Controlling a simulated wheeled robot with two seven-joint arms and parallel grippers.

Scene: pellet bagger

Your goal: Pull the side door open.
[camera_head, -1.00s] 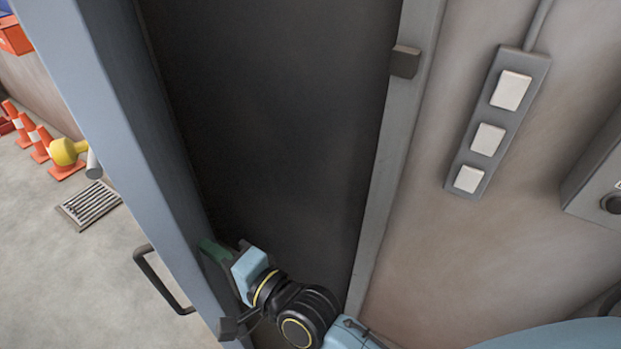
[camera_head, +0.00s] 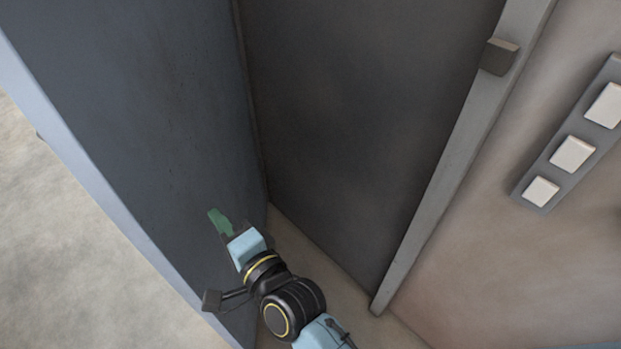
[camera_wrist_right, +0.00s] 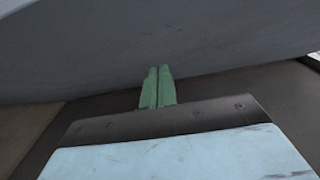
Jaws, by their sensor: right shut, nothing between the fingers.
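The side door (camera_head: 130,110) is a blue-grey panel standing open at the left of the head view, its inner face turned toward me. Behind it is the dark doorway (camera_head: 350,130). My right gripper (camera_head: 218,222) has green fingers that are shut and empty, and they are at the door's inner face. In the right wrist view the closed fingers (camera_wrist_right: 158,85) point at the grey door surface (camera_wrist_right: 200,40); their tips look to be at or very near it. The door's outer handle is hidden. My left gripper is not in view.
A grey door frame post (camera_head: 450,170) with a small dark block (camera_head: 499,57) stands right of the opening. A panel of white switches (camera_head: 572,154) is on the wall at far right. Bare concrete floor (camera_head: 60,240) lies beyond the door at the left.

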